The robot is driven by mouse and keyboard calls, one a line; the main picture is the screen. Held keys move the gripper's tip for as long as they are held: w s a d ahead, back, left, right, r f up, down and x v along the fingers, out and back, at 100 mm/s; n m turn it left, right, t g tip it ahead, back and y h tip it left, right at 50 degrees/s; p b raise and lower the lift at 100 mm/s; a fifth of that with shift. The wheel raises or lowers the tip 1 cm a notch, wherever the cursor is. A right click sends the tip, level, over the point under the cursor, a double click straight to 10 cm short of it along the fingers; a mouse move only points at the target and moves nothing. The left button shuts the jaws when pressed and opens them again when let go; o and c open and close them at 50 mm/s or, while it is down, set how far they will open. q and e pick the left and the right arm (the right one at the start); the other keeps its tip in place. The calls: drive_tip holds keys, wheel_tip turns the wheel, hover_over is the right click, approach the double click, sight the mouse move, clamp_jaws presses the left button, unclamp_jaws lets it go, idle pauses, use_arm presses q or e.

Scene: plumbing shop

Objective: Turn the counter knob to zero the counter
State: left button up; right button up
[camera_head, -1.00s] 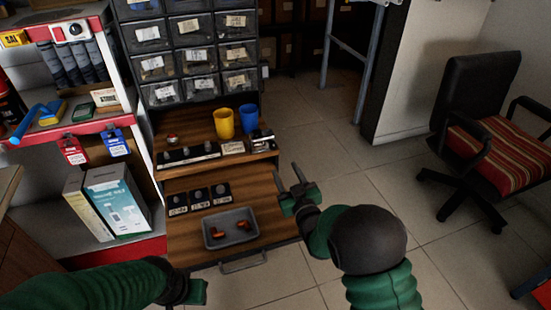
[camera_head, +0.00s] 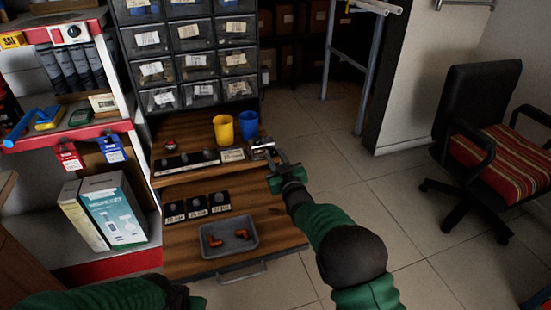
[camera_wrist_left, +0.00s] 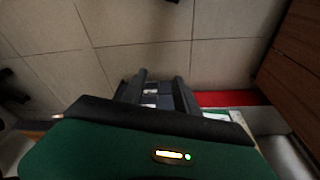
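A small metallic device, apparently the counter (camera_head: 259,144), sits at the right end of the upper wooden shelf. Its knob is too small to make out. My right gripper (camera_head: 271,157) reaches up to the counter, its fingers apart beside the device's front right side. They overlap it in the picture, and I cannot tell whether they touch it. My left gripper (camera_head: 196,302) is low at the bottom edge of the head view, far from the counter. In the left wrist view its two dark fingers (camera_wrist_left: 160,92) are apart with nothing held between them.
A yellow cup (camera_head: 223,130) and a blue cup (camera_head: 248,125) stand just behind the counter. A grey tray (camera_head: 229,253) with orange-brown fittings lies on the lower board. Drawers (camera_head: 195,65) rise behind. A red shelf unit (camera_head: 100,265) stands left; open floor lies right.

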clamp_jaws()
drive_tip(key=shift+m, duration=0.4)
drive_tip(key=m+p, duration=0.1)
drive_tip(key=m, duration=0.1)
drive_tip(key=shift+m+p, duration=0.3)
drive_tip(key=shift+m, duration=0.1)
drive_tip(key=m+p, duration=0.1)
drive_tip(key=m, duration=0.3)
drive_tip(key=shift+m, duration=0.3)
drive_tip(key=m+p, duration=0.1)
drive_tip(key=m, duration=0.3)
drive_tip(key=shift+m, duration=0.3)
drive_tip(key=shift+d+f+m, duration=0.1)
drive_tip(key=shift+m, duration=2.5)
